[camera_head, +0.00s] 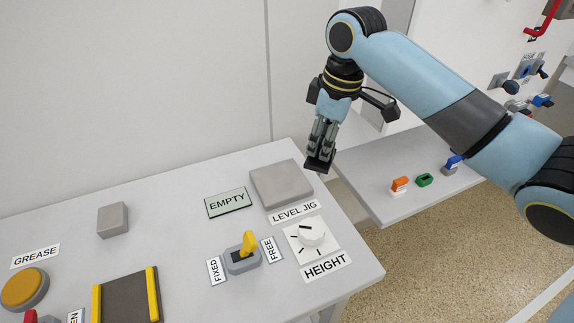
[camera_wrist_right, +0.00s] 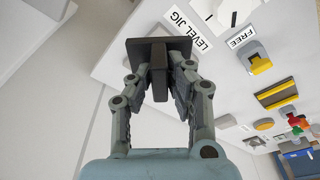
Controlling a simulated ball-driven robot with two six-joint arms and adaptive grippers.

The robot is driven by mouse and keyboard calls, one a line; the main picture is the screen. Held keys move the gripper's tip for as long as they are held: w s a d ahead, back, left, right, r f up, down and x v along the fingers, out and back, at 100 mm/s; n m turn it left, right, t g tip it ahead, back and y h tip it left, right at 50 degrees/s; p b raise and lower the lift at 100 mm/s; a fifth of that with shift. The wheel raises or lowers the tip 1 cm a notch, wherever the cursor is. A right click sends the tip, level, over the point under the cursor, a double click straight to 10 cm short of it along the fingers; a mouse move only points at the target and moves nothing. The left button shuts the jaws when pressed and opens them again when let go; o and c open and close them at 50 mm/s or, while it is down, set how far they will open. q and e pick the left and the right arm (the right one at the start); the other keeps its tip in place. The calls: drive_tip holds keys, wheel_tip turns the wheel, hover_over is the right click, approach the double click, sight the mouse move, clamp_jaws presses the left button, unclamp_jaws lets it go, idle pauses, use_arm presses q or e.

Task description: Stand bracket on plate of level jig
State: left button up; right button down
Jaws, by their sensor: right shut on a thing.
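My right gripper (camera_head: 323,138) points down near the right end of the table and is shut on a dark bracket (camera_head: 319,164). In the right wrist view the bracket (camera_wrist_right: 157,46) has a flat wide part at the far end and a narrow web between the fingers of my right gripper (camera_wrist_right: 158,78). The level jig's grey square plate (camera_head: 281,185) lies at the back right of the table, with a LEVEL JIG label (camera_head: 296,212) in front. The bracket appears beside the plate's right back side, apart from it. My left gripper is not in view.
An EMPTY sign (camera_head: 228,203), a yellow FIXED/FREE lever (camera_head: 247,245) and a HEIGHT knob (camera_head: 311,233) surround the jig. A grey block (camera_head: 112,219) stands further left. A lower side shelf (camera_head: 400,212) holds orange, green and blue items. A wall stands behind.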

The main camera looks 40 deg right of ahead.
hover_over(278, 179)
drive_tip(key=f, duration=0.5)
drive_tip(key=shift+s+d, duration=0.2)
drive_tip(key=shift+s, duration=0.15)
drive_tip(key=shift+w+a+f, duration=0.1)
drive_tip(key=shift+f, duration=2.05)
drive_tip(key=shift+f, duration=0.15)
drive_tip(key=c, duration=1.3)
unclamp_jaws()
drive_tip(key=shift+o, duration=0.2)
